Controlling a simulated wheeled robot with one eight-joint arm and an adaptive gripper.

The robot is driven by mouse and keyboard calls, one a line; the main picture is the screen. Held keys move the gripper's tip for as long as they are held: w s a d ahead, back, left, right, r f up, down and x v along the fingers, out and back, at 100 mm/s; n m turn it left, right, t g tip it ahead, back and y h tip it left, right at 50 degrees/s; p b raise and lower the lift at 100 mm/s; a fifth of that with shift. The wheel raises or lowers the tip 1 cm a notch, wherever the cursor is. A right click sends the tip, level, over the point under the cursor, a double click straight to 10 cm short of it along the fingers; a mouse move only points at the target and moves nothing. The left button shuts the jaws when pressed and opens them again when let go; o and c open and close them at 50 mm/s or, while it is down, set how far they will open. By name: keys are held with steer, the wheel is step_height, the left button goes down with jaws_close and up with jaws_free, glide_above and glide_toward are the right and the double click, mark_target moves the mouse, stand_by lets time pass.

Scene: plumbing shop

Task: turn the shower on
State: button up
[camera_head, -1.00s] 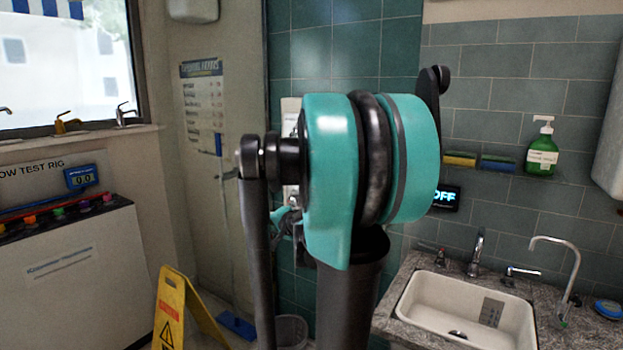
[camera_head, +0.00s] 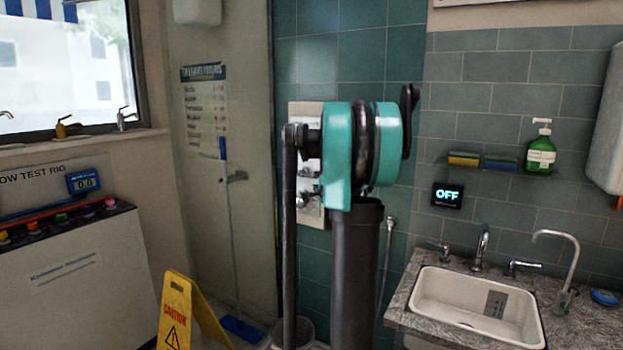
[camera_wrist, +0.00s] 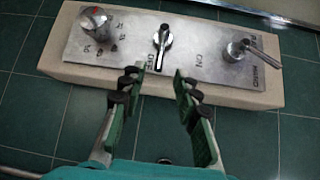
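In the wrist view, a metal shower control plate (camera_wrist: 125,50) sits on a pale block against teal tiles. A middle lever (camera_wrist: 163,42) stands between the printed words OFF and ON, with its pointed end towards the gripper. A round knob with a red mark (camera_wrist: 95,20) is at the left and a chrome lever (camera_wrist: 250,50) at the right. My gripper (camera_wrist: 156,74) is open, its green fingers apart at the plate's near edge, just short of the middle lever; nothing is between them. In the head view, the plate (camera_head: 304,112) is partly hidden behind my arm, and my gripper is hidden.
A small display (camera_head: 447,195) reads OFF on the tiled wall. The sink (camera_head: 478,300) and its counter are at the right. A yellow caution sign (camera_head: 178,310) and a bin stand on the floor at the left. A test rig (camera_head: 75,265) is at the far left.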

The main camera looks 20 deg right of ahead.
mark_target(312, 177)
steer(key=w, duration=0.6)
steer(key=w+d, duration=0.1)
steer(key=w, duration=0.1)
steer(key=shift+w+f, duration=0.3)
steer(key=shift+w, duration=0.1)
jaws_close()
